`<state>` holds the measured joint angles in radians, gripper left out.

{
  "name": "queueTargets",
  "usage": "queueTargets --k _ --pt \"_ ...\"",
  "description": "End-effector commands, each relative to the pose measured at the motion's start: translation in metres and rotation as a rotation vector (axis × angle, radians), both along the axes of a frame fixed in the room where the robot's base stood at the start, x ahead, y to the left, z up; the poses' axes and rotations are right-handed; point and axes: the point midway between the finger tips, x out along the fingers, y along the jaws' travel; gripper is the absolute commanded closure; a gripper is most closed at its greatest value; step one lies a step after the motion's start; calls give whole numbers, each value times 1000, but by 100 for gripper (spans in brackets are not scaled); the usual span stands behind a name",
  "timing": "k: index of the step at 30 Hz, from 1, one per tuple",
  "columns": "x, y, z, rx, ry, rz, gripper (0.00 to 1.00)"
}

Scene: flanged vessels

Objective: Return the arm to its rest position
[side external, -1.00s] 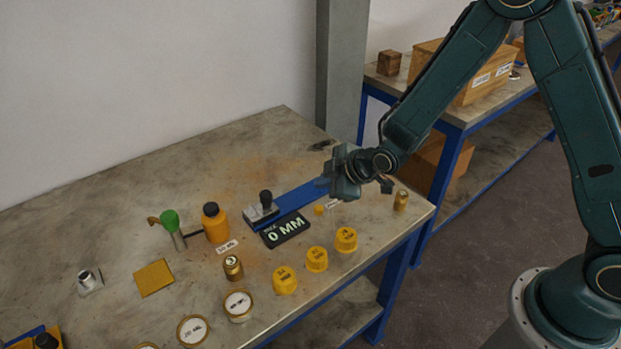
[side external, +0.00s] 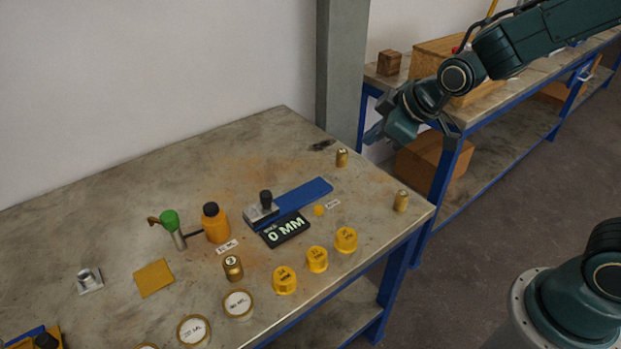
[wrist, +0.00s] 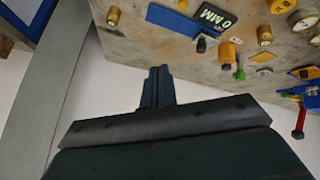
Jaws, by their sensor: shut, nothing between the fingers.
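My gripper (side external: 374,135) is raised above and beyond the back right corner of the workbench, clear of everything on it. Its fingers are together and hold nothing; they also show closed in the wrist view (wrist: 158,88). My arm reaches in from the upper right. The workbench (side external: 120,205) carries a gauge reading 0 MM (side external: 286,230), a blue bar (side external: 305,193) with a black-knobbed block (side external: 262,212), and several yellow caps (side external: 317,260). A brass cylinder (side external: 342,157) stands near the back edge, below my gripper in the picture.
A second brass cylinder (side external: 401,201) stands near the right corner. An orange bottle (side external: 215,224) and a green-topped tool (side external: 170,222) stand mid-bench. A grey post (side external: 341,70) rises behind the bench.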

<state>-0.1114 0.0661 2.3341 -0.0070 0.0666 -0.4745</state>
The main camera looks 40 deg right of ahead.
Motion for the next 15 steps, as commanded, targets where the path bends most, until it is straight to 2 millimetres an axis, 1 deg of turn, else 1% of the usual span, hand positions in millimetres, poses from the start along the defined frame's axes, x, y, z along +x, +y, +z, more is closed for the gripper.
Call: queueTargets --k 1,6,11,15 --pt "-9 -4 10 13 3 -23 100" --pt "-40 -14 34 53 36 -99 100" --pt "-72 -22 52 91 66 -171 100" --pt "-102 -29 65 122 93 -236 100"
